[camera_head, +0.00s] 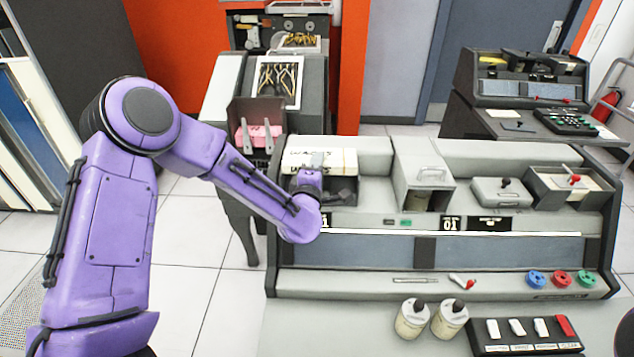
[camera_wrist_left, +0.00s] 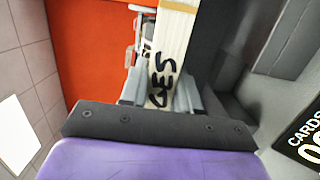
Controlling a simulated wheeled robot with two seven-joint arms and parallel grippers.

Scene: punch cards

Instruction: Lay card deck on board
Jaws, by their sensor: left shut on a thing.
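The card deck (camera_head: 338,158) is a pale block with black handwriting at the left end of the grey console. My left gripper (camera_head: 308,182) reaches it from the front and hides part of its near side. In the left wrist view the deck (camera_wrist_left: 163,80) runs upward between two grey fingers, with the letters "GES" showing. The gripper is shut on it. The deck is at a dark recess in the console; whether it touches the bottom there is hidden. I cannot tell which surface is the board. My right gripper is not in view.
A dark bin with a pink stack (camera_head: 258,137) stands close behind left. Two jars (camera_head: 412,320) and a switch box (camera_head: 525,335) are in front. The sloped panel (camera_head: 480,250) is clear.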

